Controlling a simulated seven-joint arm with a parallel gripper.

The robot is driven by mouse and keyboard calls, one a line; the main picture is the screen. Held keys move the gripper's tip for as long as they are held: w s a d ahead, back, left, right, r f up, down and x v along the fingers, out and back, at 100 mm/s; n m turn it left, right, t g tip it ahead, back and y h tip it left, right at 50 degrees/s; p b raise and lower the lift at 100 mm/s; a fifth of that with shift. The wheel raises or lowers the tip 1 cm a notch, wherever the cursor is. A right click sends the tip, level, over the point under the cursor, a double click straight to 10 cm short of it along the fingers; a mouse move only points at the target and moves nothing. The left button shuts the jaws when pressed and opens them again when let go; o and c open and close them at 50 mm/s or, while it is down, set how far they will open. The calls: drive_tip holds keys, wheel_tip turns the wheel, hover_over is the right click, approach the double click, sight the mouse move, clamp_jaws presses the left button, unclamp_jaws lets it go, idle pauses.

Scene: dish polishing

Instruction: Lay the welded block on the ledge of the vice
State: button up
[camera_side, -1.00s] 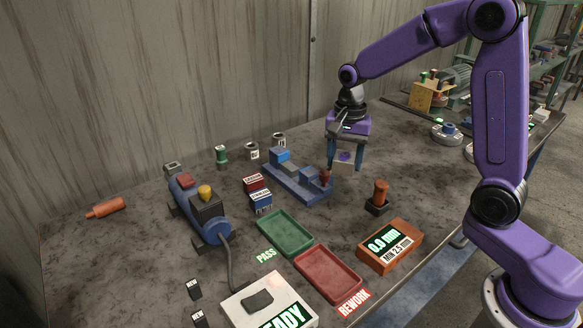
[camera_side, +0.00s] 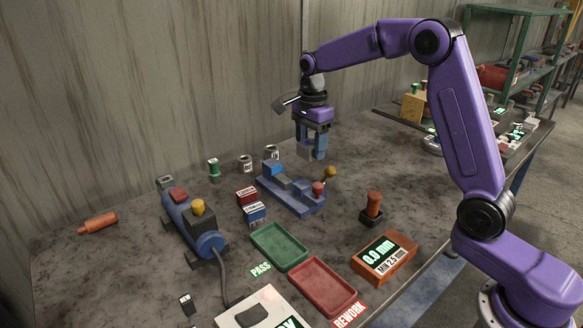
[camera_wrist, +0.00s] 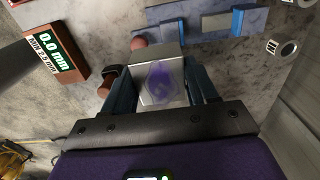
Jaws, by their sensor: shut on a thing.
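My gripper (camera_side: 312,150) is shut on the welded block (camera_side: 304,149), a small grey block. In the wrist view the block (camera_wrist: 161,82) shows a purple patch on its face, between the two fingers of my gripper (camera_wrist: 163,85). The blue vice (camera_side: 290,192) stands on the bench, in front of and a little left of the block in the side view. The block is held above the bench behind the vice, apart from it as far as I can see. In the wrist view the vice (camera_wrist: 195,28) lies at the top, beyond the block. The fingers hide the block's sides.
A red-knobbed post (camera_side: 373,207) and an orange gauge box (camera_side: 385,257) stand to the right. Green (camera_side: 279,247) and red (camera_side: 322,287) trays lie in front. Small cans (camera_side: 246,164) and red and blue boxes (camera_side: 251,205) sit left of the vice. A polisher (camera_side: 192,222) stands further left.

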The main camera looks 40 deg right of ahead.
drive_tip(key=shift+w+a+f, duration=0.1)
drive_tip(key=shift+w+f, duration=1.05)
drive_tip(key=shift+f, duration=0.5)
drive_tip(key=shift+w+f, duration=1.2)
drive_tip(key=shift+f, duration=0.4)
drive_tip(key=shift+w+a+f, duration=0.1)
drive_tip(key=shift+w+f, duration=1.05)
drive_tip(key=shift+f, duration=0.5)
